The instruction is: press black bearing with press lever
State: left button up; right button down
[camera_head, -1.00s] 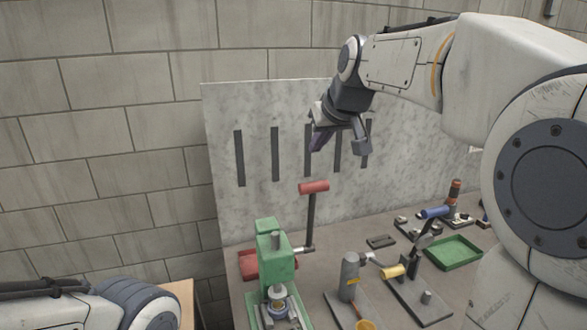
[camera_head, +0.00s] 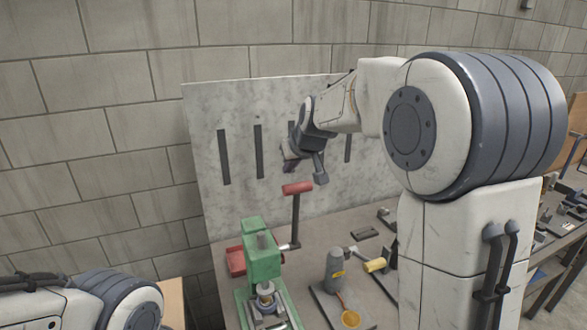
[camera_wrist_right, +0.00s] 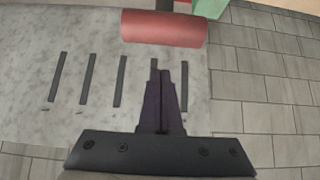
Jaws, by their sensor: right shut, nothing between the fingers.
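The green press (camera_head: 262,252) stands on the bench at lower centre. Its dark lever (camera_head: 295,217) rises upright and ends in a red cylindrical handle (camera_head: 297,188). Under the ram sits a small ring-shaped part (camera_head: 266,289); I cannot tell whether it is the black bearing. My right gripper (camera_head: 287,166) is shut and empty, just above the handle in the head view. In the right wrist view its purple fingers (camera_wrist_right: 163,75) are together, with the red handle (camera_wrist_right: 164,28) beyond their tips, apart from them. My left gripper is out of view; only its arm shows at lower left.
A grey slotted panel (camera_head: 225,120) stands behind the bench, before a block wall. Right of the press are a grey cylinder (camera_head: 335,262), a yellow roller (camera_head: 375,265) and an orange cup (camera_head: 350,319).

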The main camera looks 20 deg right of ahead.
jog(key=shift+s+f+p, duration=0.15)
jog(key=shift+s+f, duration=0.1)
jog(key=shift+s, duration=0.6)
jog(key=shift+s+f+p, duration=0.15)
jog(key=shift+s+f, duration=0.05)
jog(key=shift+s, duration=0.65)
